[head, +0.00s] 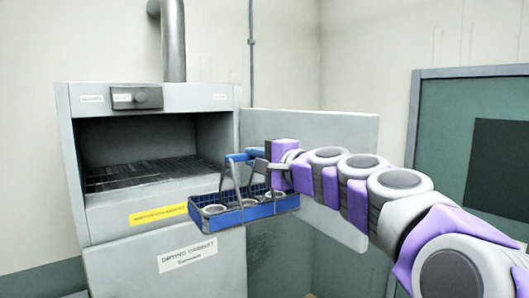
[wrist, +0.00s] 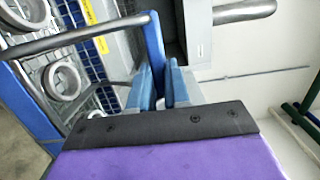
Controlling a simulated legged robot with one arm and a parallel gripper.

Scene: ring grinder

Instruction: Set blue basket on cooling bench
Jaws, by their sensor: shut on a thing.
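The blue basket (head: 243,206) hangs from my gripper (head: 262,160) in front of the drying cabinet (head: 160,258). It holds several grey metal rings. In the wrist view the basket (wrist: 30,100) shows at the left, with rings on wire mesh, and its handle runs up to my gripper (wrist: 160,85). The jaws are shut on the handle, and the basket is held in the air just outside the cabinet's opening. I do not see a bench that I can identify as the cooling bench.
The drying cabinet's door (head: 310,165) stands open to the right of its opening. The cabinet's dark wire shelf (head: 150,172) looks empty. A green panel with a dark square (head: 500,165) is at the far right.

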